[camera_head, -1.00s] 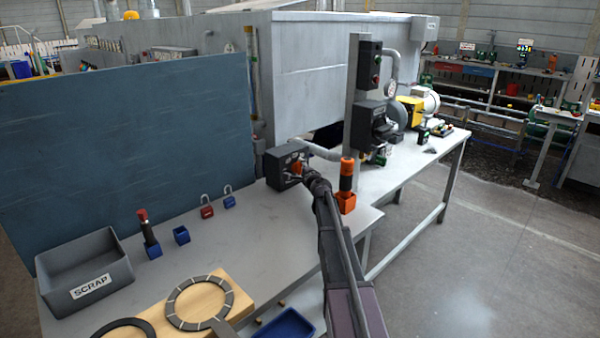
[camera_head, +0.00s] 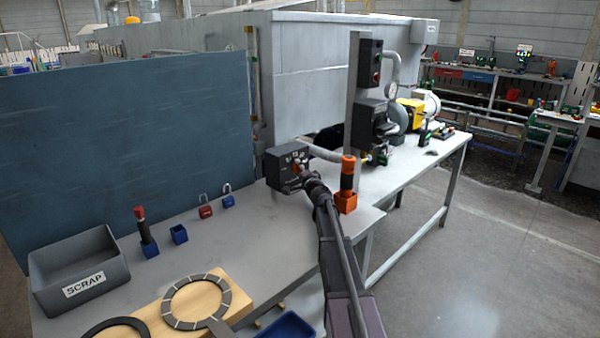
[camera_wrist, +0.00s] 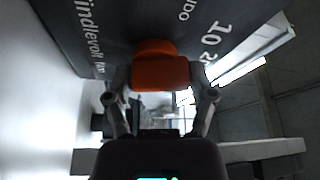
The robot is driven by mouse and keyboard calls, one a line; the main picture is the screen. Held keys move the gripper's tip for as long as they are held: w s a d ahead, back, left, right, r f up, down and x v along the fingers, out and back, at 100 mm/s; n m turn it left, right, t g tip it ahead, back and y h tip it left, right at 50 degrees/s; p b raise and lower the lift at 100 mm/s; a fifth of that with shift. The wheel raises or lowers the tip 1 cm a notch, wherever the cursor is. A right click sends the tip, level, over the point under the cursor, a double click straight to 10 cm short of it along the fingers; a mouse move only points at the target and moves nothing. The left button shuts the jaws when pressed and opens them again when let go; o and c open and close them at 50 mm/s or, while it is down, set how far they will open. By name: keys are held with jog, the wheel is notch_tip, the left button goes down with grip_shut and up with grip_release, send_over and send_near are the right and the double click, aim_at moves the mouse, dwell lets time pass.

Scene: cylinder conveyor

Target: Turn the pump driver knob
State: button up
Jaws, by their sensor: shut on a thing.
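The pump driver is a dark box (camera_head: 285,170) on the bench beside the grey pipe, with white markings on its face. Its orange knob (camera_wrist: 157,66) shows large in the wrist view, in front of the dark panel with white lettering. My gripper (camera_wrist: 160,84) is shut on the knob, with one finger on each side of it. In the head view my gripper (camera_head: 304,174) meets the box's face, and the knob is mostly hidden behind it.
An orange-handled tool in an orange holder (camera_head: 346,202) stands close to the right of my arm. A post with a switch box (camera_head: 371,64) rises behind. Blue and red padlocks (camera_head: 228,196), a scrap bin (camera_head: 112,262) and a wooden board (camera_head: 240,299) are to the left.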

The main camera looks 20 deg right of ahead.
jog(key=shift+n+t+y+b, duration=0.5)
jog(key=shift+n+b, duration=0.25)
jog(key=shift+n, duration=1.35)
jog(key=o, duration=1.1)
jog(key=shift+c, duration=0.2)
jog(key=shift+m, duration=0.6)
jog(key=shift+m+g+h+p, duration=0.4)
jog(key=shift+m+p, duration=0.25)
jog(key=shift+m, duration=0.65)
jog(key=shift+d+m+g+h+p, duration=0.15)
jog(key=shift+m+g+p, duration=0.3)
jog(key=shift+m+p, duration=0.45)
jog(key=shift+a+m+g+h+p, duration=0.15)
jog(key=shift+m+g+p, duration=0.4)
jog(key=shift+m, duration=0.55)
